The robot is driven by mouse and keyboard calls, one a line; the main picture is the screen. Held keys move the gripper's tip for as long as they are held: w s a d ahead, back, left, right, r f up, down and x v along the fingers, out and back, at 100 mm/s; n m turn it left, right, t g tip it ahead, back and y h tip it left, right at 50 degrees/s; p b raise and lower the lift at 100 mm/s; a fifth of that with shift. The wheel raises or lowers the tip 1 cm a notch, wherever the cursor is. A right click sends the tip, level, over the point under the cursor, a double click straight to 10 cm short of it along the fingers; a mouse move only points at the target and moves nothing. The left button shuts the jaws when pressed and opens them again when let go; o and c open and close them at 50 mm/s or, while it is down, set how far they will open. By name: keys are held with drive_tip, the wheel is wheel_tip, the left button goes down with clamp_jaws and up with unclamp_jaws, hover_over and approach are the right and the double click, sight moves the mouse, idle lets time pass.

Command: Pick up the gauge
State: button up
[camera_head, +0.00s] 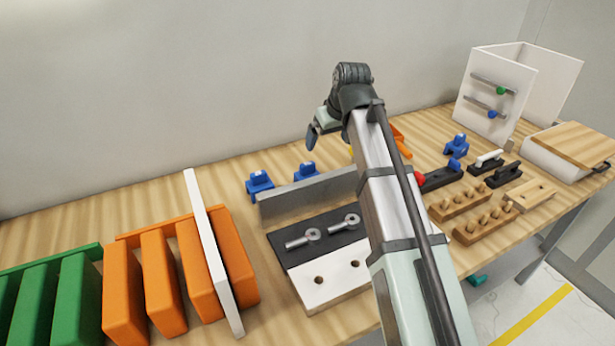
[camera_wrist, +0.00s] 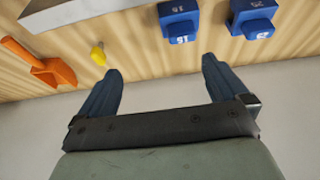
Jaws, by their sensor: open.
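No object is plainly identifiable as the gauge. Two blue blocks (camera_head: 260,182) and (camera_head: 306,172) stand behind a grey metal rail; they carry white number-like marks, hard to read. They also show at the top of the wrist view, the left one (camera_wrist: 179,20) and the right one (camera_wrist: 252,17). My gripper (camera_wrist: 160,66) is open and empty, its two dark blue fingers wide apart. In the head view my gripper (camera_head: 313,136) hangs above the back of the table, near the wall, partly hidden by its own body. The blocks lie beyond the fingertips, apart from them.
An orange scoop-like tool (camera_wrist: 38,62) and a yellow tip (camera_wrist: 98,56) lie near the left finger. The grey rail (camera_head: 305,197) stands in front of the blocks. Orange holders (camera_head: 160,275) and a white panel (camera_head: 213,255) stand left. Another blue block (camera_head: 456,145) is further right.

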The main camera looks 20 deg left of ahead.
sight(309, 165)
drive_tip(key=a+f, duration=0.1)
drive_tip(key=f, duration=0.1)
drive_tip(key=a+f, duration=0.2)
drive_tip(key=f, duration=0.1)
drive_tip(key=a+f, duration=0.1)
drive_tip(key=f, duration=0.1)
drive_tip(key=shift+a+f, duration=0.2)
drive_tip(key=shift+f, duration=0.1)
drive_tip(key=shift+s+x, duration=0.2)
drive_tip(key=shift+x, duration=1.1)
drive_tip(key=shift+s+x, duration=0.15)
drive_tip(key=shift+x, duration=1.2)
drive_tip(key=shift+a, duration=0.1)
drive_tip(key=shift+c, duration=0.5)
drive_tip(key=c, duration=1)
